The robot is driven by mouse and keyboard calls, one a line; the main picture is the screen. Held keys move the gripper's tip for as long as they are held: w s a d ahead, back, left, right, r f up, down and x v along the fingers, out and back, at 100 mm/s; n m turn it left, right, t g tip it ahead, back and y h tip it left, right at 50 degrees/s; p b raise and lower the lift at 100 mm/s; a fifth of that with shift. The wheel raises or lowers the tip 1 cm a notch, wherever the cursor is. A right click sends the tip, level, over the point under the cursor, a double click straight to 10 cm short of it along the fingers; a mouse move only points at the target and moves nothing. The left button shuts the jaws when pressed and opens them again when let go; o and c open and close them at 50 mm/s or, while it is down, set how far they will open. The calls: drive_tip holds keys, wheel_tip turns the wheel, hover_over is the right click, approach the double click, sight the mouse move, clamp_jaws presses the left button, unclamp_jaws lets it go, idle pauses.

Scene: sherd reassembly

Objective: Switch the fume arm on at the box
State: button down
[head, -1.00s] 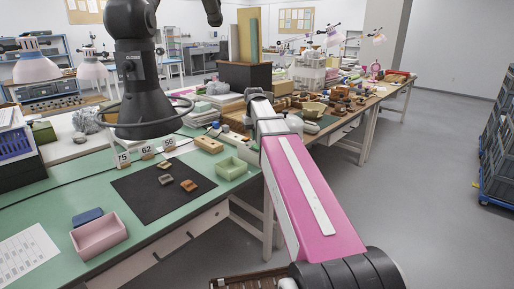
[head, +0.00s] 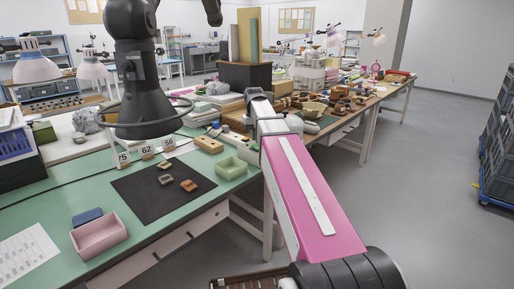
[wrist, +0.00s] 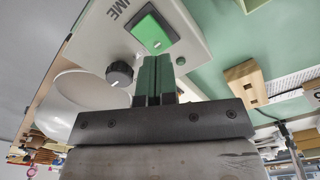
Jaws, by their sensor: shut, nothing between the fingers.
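The control box (wrist: 95,45) is a pale box with dark lettering, of which "UME" shows in the wrist view. It carries a bright green rocker switch (wrist: 154,30) in a dark frame and a black round knob (wrist: 120,73). My gripper (wrist: 155,60) is shut and empty, with its dark green fingertips close to the switch's near edge. I cannot tell whether they touch it. The black fume arm (head: 135,65) hangs over the green bench in the head view, its wide hood at the lower end. My own arm hides the gripper in the head view.
The green bench (head: 40,205) holds a black mat (head: 140,202) with sherds, a pink tray (head: 100,236), a green tray (head: 231,168) and number cards. A wooden block (wrist: 245,84) lies beside the box. Open floor (head: 400,190) lies to the right.

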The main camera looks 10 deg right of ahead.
sight(254, 145)
drive_tip(key=shift+f, duration=1.45)
idle(1.5)
drive_tip(key=shift+r, duration=3.55)
